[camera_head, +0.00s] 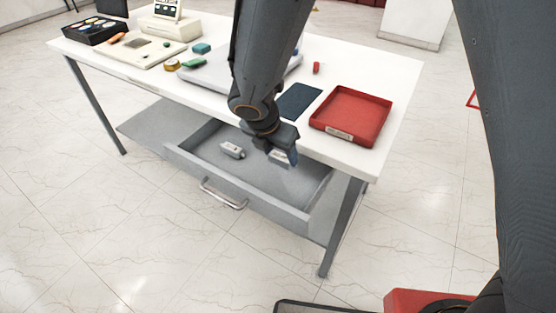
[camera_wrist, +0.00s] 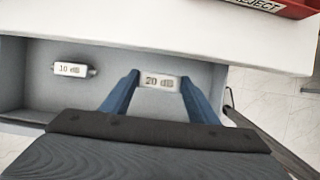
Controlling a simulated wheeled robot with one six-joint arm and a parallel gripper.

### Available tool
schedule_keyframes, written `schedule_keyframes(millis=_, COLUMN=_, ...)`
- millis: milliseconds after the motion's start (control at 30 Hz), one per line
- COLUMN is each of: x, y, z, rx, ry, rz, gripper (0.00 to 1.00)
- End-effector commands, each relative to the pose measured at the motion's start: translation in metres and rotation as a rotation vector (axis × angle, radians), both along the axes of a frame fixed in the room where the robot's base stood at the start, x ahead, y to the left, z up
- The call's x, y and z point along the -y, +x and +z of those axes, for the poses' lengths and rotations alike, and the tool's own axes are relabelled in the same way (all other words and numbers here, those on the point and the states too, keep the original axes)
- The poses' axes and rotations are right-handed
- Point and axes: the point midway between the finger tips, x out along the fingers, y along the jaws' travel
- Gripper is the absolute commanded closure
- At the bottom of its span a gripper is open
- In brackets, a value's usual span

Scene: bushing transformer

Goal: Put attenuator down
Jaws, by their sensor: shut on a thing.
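A small pale attenuator marked "20 dB" (camera_wrist: 160,82) is between the blue fingertips of my gripper (camera_wrist: 158,88), which is shut on it. In the head view my gripper (camera_head: 284,155) is over the right part of the open grey drawer (camera_head: 236,208), and the held attenuator (camera_head: 279,155) is partly hidden by a finger. A second attenuator marked "10 dB" (camera_wrist: 70,69) lies in the drawer to the left. It also shows in the head view (camera_head: 232,150). I cannot tell whether the held attenuator touches the drawer floor.
The white table (camera_head: 392,140) stands over the drawer. On it are a red tray (camera_head: 350,116) marked "REJECT", a dark blue mat (camera_head: 299,101), a small red item (camera_head: 316,68) and a beige device (camera_head: 130,50). The drawer floor between the two attenuators is clear.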

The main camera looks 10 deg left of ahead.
Motion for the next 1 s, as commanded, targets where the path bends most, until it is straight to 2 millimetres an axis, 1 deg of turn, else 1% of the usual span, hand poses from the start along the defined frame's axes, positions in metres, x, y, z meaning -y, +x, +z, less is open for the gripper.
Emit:
schedule_keyframes(millis=33, x=0.0, y=0.0, z=-0.008, rx=-0.002, ry=-0.002, rz=0.002, gripper=0.69)
schedule_keyframes(millis=167, x=0.0, y=0.0, z=-0.018, rx=0.0, ry=0.0, rz=-0.001, gripper=0.69)
schedule_keyframes(millis=433, x=0.001, y=0.001, z=-0.052, rx=-0.001, ry=0.0, rz=-0.002, gripper=0.69)
schedule_keyframes(millis=500, x=0.001, y=0.001, z=-0.055, rx=-0.001, ry=0.0, rz=-0.002, gripper=0.69)
schedule_keyframes(millis=767, x=0.001, y=0.001, z=-0.056, rx=0.001, ry=0.001, rz=-0.004, gripper=0.69)
schedule_keyframes(millis=867, x=0.002, y=0.001, z=-0.059, rx=0.001, ry=0.001, rz=-0.004, gripper=0.69)
schedule_keyframes(millis=900, x=0.002, y=0.001, z=-0.059, rx=0.0, ry=0.001, rz=-0.005, gripper=0.43)
schedule_keyframes(millis=1000, x=0.002, y=0.001, z=-0.058, rx=0.0, ry=0.001, rz=-0.005, gripper=0.27)
